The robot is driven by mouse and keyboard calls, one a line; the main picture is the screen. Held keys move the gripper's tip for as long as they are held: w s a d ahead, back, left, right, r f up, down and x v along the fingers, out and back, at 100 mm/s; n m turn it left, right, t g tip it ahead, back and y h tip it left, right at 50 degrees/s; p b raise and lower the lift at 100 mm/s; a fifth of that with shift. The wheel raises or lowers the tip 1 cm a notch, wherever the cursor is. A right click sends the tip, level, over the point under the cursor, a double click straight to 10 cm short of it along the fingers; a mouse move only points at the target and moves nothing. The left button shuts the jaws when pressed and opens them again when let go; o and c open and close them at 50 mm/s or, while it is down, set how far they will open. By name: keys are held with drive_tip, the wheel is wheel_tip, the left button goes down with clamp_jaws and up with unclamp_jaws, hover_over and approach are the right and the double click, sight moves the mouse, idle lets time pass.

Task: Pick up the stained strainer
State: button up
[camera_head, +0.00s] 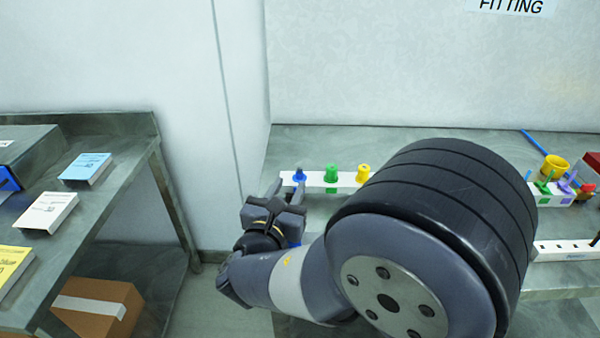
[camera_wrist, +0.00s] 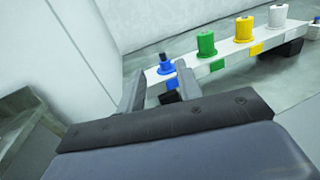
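A white rack (camera_head: 318,180) on the bench holds upright coloured pieces: a blue one (camera_head: 299,174), a green one (camera_head: 331,173) and a yellow one (camera_head: 363,173). The wrist view also shows a white piece (camera_wrist: 277,17) further along the rack. The blue piece (camera_wrist: 165,67) has a dark top, unlike the others. I cannot tell which piece, if any, is the stained strainer; no stain is clear. My gripper (camera_wrist: 160,74) is open at the rack's left end, its fingers on either side of the blue piece in the picture. Contact cannot be made out.
My arm hides the middle of the bench (camera_head: 400,138). To its right are a yellow cup (camera_head: 555,166), a red thing (camera_head: 588,190), small coloured tools and a white power strip (camera_head: 570,249). A side table (camera_head: 100,180) with boxes stands at left. A wall rises behind the bench.

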sight(299, 170)
drive_tip(key=shift+d+x, duration=0.2)
drive_tip(key=shift+x, duration=2.75)
drive_tip(key=shift+r, duration=0.1)
drive_tip(key=shift+s, duration=0.1)
clamp_jaws()
